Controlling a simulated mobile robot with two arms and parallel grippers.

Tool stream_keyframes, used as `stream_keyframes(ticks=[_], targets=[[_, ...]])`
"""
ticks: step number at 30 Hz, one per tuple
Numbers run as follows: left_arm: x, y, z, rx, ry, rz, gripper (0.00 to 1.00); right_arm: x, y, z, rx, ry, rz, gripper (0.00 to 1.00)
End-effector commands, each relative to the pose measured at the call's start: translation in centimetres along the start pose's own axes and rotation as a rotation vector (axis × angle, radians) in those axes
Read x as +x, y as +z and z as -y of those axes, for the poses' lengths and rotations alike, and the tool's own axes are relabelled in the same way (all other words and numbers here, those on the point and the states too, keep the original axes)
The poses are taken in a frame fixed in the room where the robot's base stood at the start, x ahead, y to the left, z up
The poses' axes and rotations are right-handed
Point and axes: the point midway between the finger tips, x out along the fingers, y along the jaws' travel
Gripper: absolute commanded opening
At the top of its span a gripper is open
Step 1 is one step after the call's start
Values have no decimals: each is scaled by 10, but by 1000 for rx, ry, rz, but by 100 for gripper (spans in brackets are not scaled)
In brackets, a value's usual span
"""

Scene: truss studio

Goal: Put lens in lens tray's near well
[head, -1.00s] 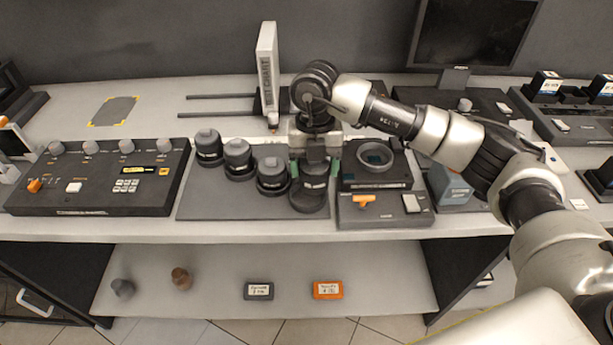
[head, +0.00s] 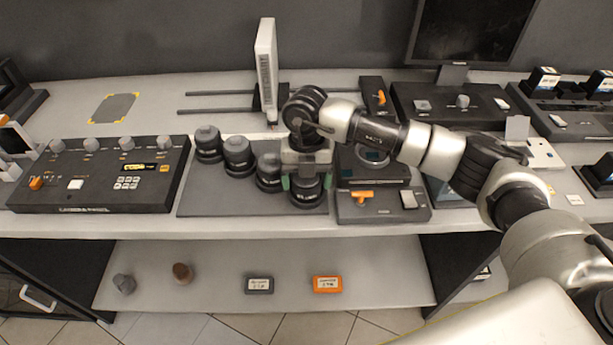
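Several dark, cylindrical lenses stand in a diagonal row on a dark grey mat (head: 215,203) on the bench. The nearest, rightmost lens (head: 307,195) is under my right gripper (head: 306,184). The gripper points down with its green-tipped fingers apart, one on each side of this lens; its upper part is hidden by the gripper. The other lenses (head: 269,172) stand upright to the left. A dark block with a round ring (head: 372,158), partly hidden by my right arm, stands right of the gripper. I cannot tell which item is the lens tray. My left gripper is out of view.
A control panel (head: 98,177) lies at left. A box with an orange lever (head: 362,195) sits right of the gripper. A tall white upright (head: 267,70) stands behind. The lower shelf holds small items, including an orange box (head: 327,284). The back left bench is mostly clear.

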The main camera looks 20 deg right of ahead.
Motion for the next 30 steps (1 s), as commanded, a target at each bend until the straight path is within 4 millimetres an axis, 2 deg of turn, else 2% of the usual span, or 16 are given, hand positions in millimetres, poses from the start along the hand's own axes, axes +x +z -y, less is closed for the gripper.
stream_keyframes(ticks=[1, 3, 10, 14, 17, 27, 30], targets=[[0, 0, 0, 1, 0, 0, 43, 0, 0, 0, 0, 0, 0, 86], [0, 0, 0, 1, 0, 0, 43, 0, 0, 0, 0, 0, 0, 93], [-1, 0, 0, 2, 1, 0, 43, -1, 0, 0, 1, 0, 0, 93], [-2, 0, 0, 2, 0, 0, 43, -8, 0, 0, 1, 0, 2, 93], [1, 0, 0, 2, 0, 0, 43, -22, 1, 0, 1, 2, 4, 93], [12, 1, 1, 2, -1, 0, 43, -94, 0, 0, 0, 1, 4, 93], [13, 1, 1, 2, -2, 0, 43, -109, 0, 0, 0, 0, 2, 93]])
